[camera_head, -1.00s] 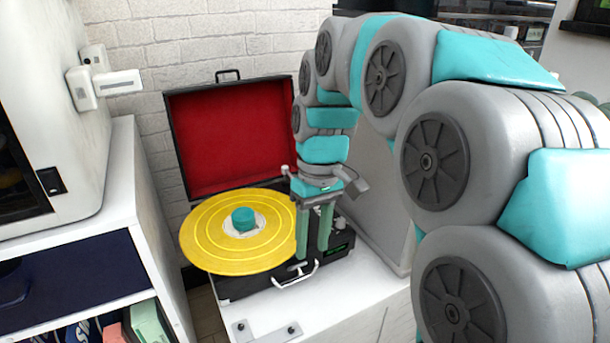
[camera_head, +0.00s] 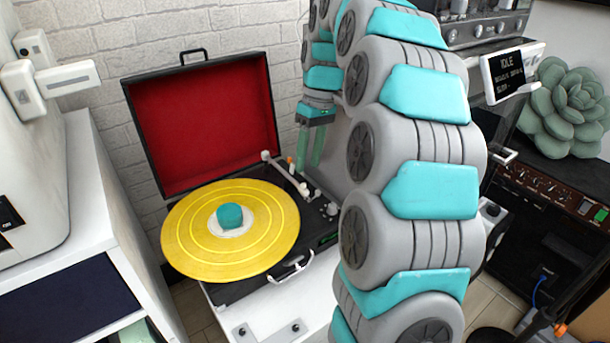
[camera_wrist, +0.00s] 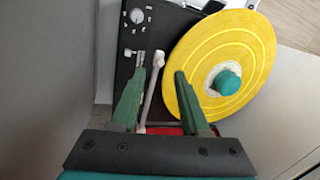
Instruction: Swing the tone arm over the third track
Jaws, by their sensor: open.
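The yellow record (camera_head: 205,255) with several ring bands lies on the black record player (camera_head: 235,291), a teal knob (camera_head: 230,215) at its centre. The pale tone arm (camera_head: 286,175) is right of the record, off its edge, and shows again in the wrist view (camera_wrist: 152,88). My gripper (camera_head: 310,163) is open above the back right of the player. In the wrist view my gripper (camera_wrist: 160,73) has the tone arm between its green fingers, closer to the left one; I cannot tell if they touch. The right finger overlaps the record's edge in that view.
The red-lined lid (camera_head: 205,125) stands open behind the record against the brick wall. A white cabinet (camera_head: 95,195) is at the left. At the right are a display (camera_head: 508,72), a green succulent-like object (camera_head: 570,105) and an amplifier-like unit (camera_head: 545,190).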

